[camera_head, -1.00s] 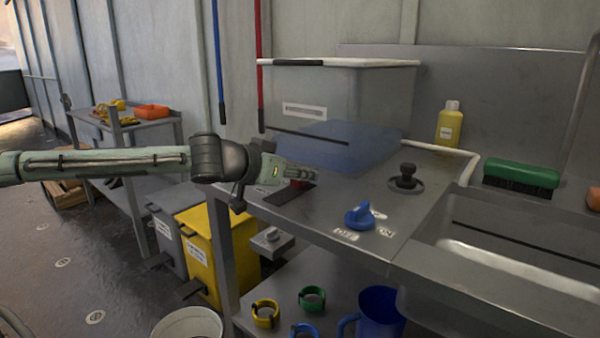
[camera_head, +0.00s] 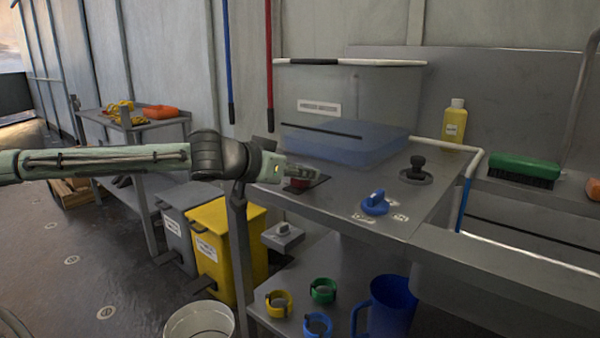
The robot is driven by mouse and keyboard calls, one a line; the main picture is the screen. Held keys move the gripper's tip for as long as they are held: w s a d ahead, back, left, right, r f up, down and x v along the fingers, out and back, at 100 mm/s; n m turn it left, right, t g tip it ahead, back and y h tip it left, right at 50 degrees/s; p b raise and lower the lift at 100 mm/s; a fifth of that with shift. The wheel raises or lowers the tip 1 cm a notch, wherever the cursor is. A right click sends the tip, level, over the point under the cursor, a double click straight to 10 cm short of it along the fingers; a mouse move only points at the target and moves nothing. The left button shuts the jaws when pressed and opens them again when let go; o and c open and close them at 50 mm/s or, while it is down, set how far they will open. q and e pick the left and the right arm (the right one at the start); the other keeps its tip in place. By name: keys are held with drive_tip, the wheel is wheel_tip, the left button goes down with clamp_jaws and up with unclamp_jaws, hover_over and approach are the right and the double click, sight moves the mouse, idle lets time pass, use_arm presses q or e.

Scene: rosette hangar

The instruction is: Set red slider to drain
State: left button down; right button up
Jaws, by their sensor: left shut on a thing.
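The red slider (camera_head: 299,184) sits on a dark slotted plate (camera_head: 318,181) on the steel bench, in front of the clear tank. My left gripper (camera_head: 303,173) comes in from the left and is shut on the red slider, hiding much of it. The slider is toward the left part of the plate, with dark plate showing to its right. The clear tank (camera_head: 385,100) holds bluish water (camera_head: 350,145). My right gripper is not in view.
A blue knob (camera_head: 375,203) and a black knob (camera_head: 417,170) stand on the bench to the right. A yellow bottle (camera_head: 454,122) and green brush (camera_head: 524,170) are farther back. Blue and red poles hang near the tank. Below are a yellow bin (camera_head: 235,240) and a blue mug (camera_head: 392,305).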

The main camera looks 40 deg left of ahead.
use_arm(q)
drive_tip(key=c, duration=1.4)
unclamp_jaws()
drive_tip(key=shift+o, duration=1.2)
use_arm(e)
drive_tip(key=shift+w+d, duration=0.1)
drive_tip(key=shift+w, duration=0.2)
use_arm(q)
drive_tip(key=shift+v, duration=3.75)
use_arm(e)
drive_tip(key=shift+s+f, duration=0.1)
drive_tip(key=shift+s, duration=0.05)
use_arm(q)
drive_tip(key=shift+s+f, duration=0.1)
